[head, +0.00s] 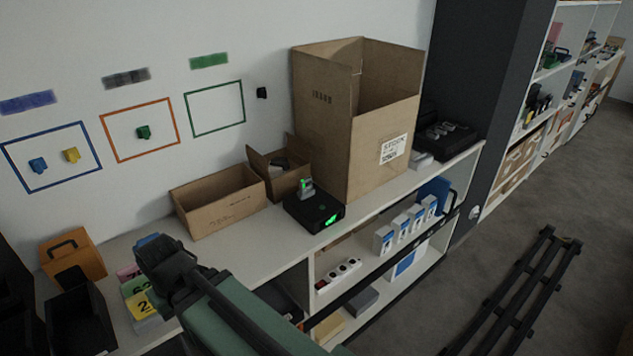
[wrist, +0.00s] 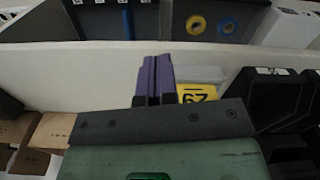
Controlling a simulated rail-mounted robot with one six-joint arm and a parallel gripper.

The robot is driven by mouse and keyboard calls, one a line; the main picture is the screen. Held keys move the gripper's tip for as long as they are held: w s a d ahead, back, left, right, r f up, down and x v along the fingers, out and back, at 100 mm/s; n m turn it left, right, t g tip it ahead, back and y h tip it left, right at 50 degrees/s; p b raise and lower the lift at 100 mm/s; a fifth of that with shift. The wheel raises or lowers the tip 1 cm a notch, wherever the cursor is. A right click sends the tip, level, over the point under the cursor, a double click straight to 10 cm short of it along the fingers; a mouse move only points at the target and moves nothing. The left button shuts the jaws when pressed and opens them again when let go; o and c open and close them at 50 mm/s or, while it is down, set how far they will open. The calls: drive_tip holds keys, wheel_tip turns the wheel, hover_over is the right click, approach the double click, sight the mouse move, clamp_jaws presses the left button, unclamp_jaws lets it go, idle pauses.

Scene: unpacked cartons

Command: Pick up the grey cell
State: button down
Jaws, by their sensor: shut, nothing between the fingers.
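A grey cell (head: 306,187) stands upright in a black charger (head: 315,210) on the white counter. A green light shows on the cell and another glows on the charger's front. My gripper (head: 149,243) is over the left part of the counter, well to the left of the cell and apart from it. In the wrist view, its purple fingers (wrist: 155,74) are closed together with nothing between them. The wrist view does not show the grey cell.
A low open carton (head: 218,204), a small carton (head: 280,172) and a tall carton (head: 350,130) stand around the charger. Numbered cards (head: 143,303), an orange holder (head: 72,257) and dark bins (head: 80,318) lie near my gripper.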

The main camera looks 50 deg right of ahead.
drive_tip(key=c, duration=1.8)
unclamp_jaws()
drive_tip(key=o, duration=1.4)
drive_tip(key=shift+c, duration=0.2)
drive_tip(key=shift+r, duration=0.1)
